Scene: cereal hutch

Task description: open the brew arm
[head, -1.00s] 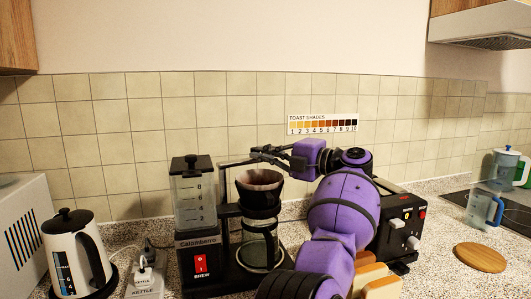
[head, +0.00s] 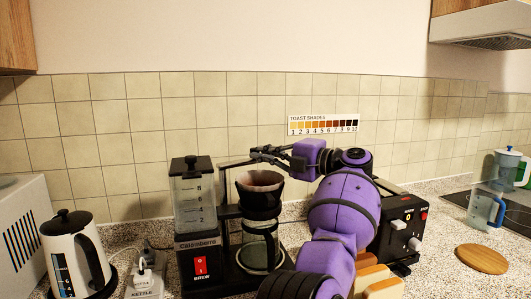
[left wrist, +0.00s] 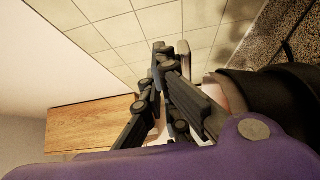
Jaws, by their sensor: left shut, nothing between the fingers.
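The coffee maker (head: 200,245) stands left of centre in the head view, with a clear water tank and a red switch. Its brew arm (head: 236,163) is a thin dark bar reaching right from beside the tank, behind and above the filter cone. The dark filter cone (head: 259,200), with a pale rim and open top, sits over the glass carafe (head: 258,248). My left gripper (head: 255,154) is shut and empty, its fingertips at the bar's right end; I cannot tell whether they touch. In the left wrist view the shut fingers (left wrist: 163,52) show close, beside a dark rounded rim (left wrist: 272,92).
A white kettle (head: 75,250) and a power strip (head: 146,275) stand left of the coffee maker. A black toaster (head: 402,230) and bread slices (head: 380,285) are on the right. A round wooden board (head: 481,258) lies farther right. The tiled wall (head: 130,150) is close behind.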

